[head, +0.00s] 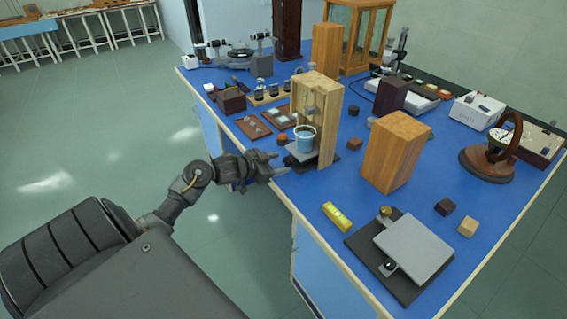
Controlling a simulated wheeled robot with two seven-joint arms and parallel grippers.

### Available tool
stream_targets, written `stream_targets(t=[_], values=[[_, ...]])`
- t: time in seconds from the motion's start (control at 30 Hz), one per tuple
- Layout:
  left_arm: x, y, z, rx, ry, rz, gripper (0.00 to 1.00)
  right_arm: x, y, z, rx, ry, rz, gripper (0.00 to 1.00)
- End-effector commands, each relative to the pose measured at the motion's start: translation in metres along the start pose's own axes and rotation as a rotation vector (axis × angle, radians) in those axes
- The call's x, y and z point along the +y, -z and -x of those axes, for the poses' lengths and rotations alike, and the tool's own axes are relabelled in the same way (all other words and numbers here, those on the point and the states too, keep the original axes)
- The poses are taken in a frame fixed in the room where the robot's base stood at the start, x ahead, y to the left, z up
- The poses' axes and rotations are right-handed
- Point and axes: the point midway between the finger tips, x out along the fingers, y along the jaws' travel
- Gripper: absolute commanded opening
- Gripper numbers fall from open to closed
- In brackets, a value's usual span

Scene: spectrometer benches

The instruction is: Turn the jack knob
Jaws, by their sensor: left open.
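A small dark jack (302,156) stands at the left edge of the blue bench, inside the open front of a wooden frame (328,93). A blue beaker (304,141) with a wire handle sits on it. A small dark knob (288,161) seems to stick out on the jack's left side, facing my gripper; it is too small to see clearly. My left gripper (278,163) is open at the bench edge, its fingertips just left of the knob. I cannot tell if they touch it. My right gripper is out of view.
A grey plate on a black base (363,244), with a brass knob, lies at the near right. A yellow level (337,217) and a wooden block (395,152) stand nearby. Slide trays (253,127) lie behind the gripper. Floor left of the bench is clear.

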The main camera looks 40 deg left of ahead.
Motion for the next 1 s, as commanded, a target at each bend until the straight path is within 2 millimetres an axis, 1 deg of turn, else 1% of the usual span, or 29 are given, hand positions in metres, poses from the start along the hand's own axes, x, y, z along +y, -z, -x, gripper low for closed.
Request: stream_targets(t=[0.03, 0.1, 0.2, 0.33, 0.57, 0.67, 0.9, 0.93, 1.0], values=[[0.0, 0.001, -0.008, 0.001, 0.001, 0.004, 0.54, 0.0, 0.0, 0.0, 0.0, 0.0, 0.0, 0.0], [-0.001, 0.0, -0.016, 0.001, 0.001, 0.003, 0.54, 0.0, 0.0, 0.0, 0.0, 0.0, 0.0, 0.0], [-0.001, 0.0, -0.024, 0.001, 0.002, 0.002, 0.54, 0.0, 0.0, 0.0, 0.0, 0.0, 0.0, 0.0], [0.0, 0.0, -0.029, 0.0, 0.001, 0.001, 0.54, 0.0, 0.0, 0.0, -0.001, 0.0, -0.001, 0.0], [0.0, 0.0, -0.029, 0.0, 0.0, 0.0, 0.54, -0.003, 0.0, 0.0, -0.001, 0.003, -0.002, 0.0], [0.0, 0.0, -0.029, 0.0, 0.0, 0.0, 0.42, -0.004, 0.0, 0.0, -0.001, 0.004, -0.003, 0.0], [0.0, 0.0, -0.029, 0.0, 0.0, 0.0, 0.11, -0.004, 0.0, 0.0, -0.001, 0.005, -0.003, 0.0], [0.0, 0.0, -0.029, 0.0, 0.0, 0.0, 0.09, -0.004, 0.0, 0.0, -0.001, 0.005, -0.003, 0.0], [-0.001, 0.001, -0.028, 0.0, -0.002, 0.005, 0.09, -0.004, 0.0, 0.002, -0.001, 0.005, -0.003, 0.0]])
